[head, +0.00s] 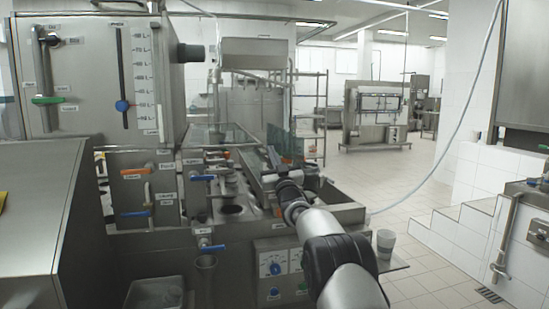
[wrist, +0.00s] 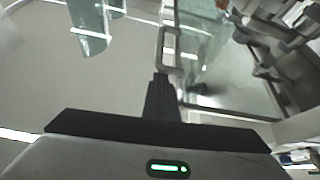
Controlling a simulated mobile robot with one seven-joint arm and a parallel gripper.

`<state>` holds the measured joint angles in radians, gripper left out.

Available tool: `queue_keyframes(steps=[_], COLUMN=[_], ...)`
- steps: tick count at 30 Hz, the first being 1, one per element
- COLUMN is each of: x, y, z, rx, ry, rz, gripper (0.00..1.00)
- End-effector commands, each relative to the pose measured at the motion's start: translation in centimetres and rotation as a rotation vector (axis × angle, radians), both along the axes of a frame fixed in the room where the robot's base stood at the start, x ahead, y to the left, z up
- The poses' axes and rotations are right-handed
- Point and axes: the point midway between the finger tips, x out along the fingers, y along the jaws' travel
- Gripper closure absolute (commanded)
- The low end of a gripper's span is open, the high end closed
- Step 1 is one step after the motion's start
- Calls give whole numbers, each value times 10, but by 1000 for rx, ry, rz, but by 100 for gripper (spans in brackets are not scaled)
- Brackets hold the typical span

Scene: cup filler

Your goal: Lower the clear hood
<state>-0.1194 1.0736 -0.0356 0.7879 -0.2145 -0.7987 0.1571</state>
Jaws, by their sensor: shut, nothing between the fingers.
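The clear hood (head: 285,142) shows in the head view as greenish see-through panels standing up over the filler machine. Clear panels also show in the wrist view (wrist: 200,45), on the right of a pale metal loop handle (wrist: 161,48). My gripper (wrist: 160,78) is shut and empty, with its dark fingertips at the lower end of the loop in the picture. I cannot tell whether they touch it. In the head view my gripper (head: 272,157) is small and partly hidden by my own wrist, close to the hood.
The machine carries blue-handled valves (head: 212,248), orange-handled valves (head: 137,171) and a control panel with knobs (head: 275,268). A tank with a level scale (head: 90,85) stands at left. The tiled floor (head: 425,185) at right is open.

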Motion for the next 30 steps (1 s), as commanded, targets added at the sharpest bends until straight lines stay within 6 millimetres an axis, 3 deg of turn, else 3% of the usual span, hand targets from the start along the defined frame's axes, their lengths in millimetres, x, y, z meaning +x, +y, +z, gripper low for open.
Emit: queue_keyframes(steps=[2,7,9,24,30], x=[-1,-10,-18,-85,-97], y=[2,6,3,-13,-19], z=[6,44,31,-2,2], rx=[-2,1,0,2,-3], ry=[5,-6,1,-5,19], rz=[0,-1,-1,0,-12], gripper=[100,100,100,100,100])
